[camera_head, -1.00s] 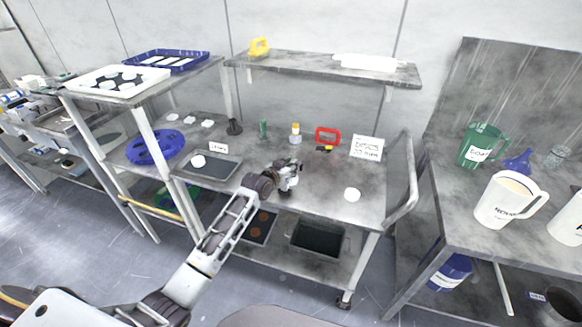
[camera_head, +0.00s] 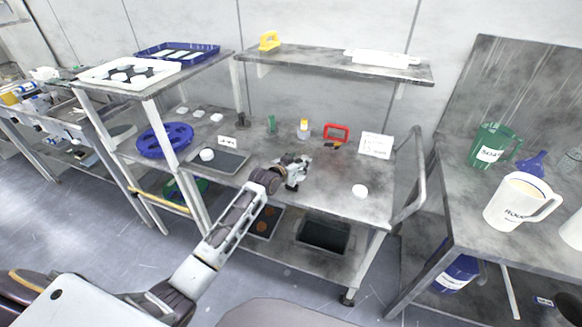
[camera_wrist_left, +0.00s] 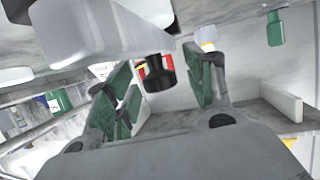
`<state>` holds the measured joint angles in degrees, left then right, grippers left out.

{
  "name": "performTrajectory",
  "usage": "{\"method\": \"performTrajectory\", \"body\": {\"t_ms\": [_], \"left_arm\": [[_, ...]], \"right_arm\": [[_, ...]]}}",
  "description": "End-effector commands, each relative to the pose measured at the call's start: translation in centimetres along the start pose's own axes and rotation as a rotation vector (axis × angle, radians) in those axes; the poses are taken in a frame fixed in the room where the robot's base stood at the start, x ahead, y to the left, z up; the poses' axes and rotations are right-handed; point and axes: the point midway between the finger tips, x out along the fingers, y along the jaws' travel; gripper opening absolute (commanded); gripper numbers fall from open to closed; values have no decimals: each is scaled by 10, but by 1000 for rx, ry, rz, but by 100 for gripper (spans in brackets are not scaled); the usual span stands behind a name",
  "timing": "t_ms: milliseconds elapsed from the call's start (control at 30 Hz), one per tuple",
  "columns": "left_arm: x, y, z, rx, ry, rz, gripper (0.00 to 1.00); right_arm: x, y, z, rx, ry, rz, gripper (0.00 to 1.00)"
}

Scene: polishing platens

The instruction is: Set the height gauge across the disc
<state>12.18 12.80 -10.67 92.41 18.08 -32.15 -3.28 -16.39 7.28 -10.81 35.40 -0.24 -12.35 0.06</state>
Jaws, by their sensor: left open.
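My left gripper (camera_head: 297,168) is open above the middle of the steel bench, with no object visibly held. Its green-padded fingers (camera_wrist_left: 165,92) show in the left wrist view. A red frame-shaped tool (camera_head: 336,132), which looks like the height gauge, stands farther back on the bench, apart from the gripper. In the wrist view, part of something red (camera_wrist_left: 142,71) shows between the fingers, partly hidden by a black cylindrical piece (camera_wrist_left: 158,74). A white disc (camera_head: 207,154) lies on a dark mat at left. Another white disc (camera_head: 360,191) lies at the right front. My right gripper is not in view.
A small bottle with a yellow cap (camera_head: 304,128) and a green bottle (camera_head: 271,124) stand left of the red tool. A white sign (camera_head: 376,145) stands right of it. A raised shelf (camera_head: 320,65) spans the back. A blue holed disc (camera_head: 164,140) lies at left.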

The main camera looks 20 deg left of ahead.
Motion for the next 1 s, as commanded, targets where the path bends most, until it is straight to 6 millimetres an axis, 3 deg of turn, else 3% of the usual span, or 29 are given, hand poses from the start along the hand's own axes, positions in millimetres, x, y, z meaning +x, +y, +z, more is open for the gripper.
{"method": "performTrajectory", "body": {"t_ms": [367, 1000], "left_arm": [[-23, 0, 0, 1, 2, 0, 53], [-84, 0, 0, 1, 2, -1, 53]], "right_arm": [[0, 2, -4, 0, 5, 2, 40], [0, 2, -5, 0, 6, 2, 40]]}}
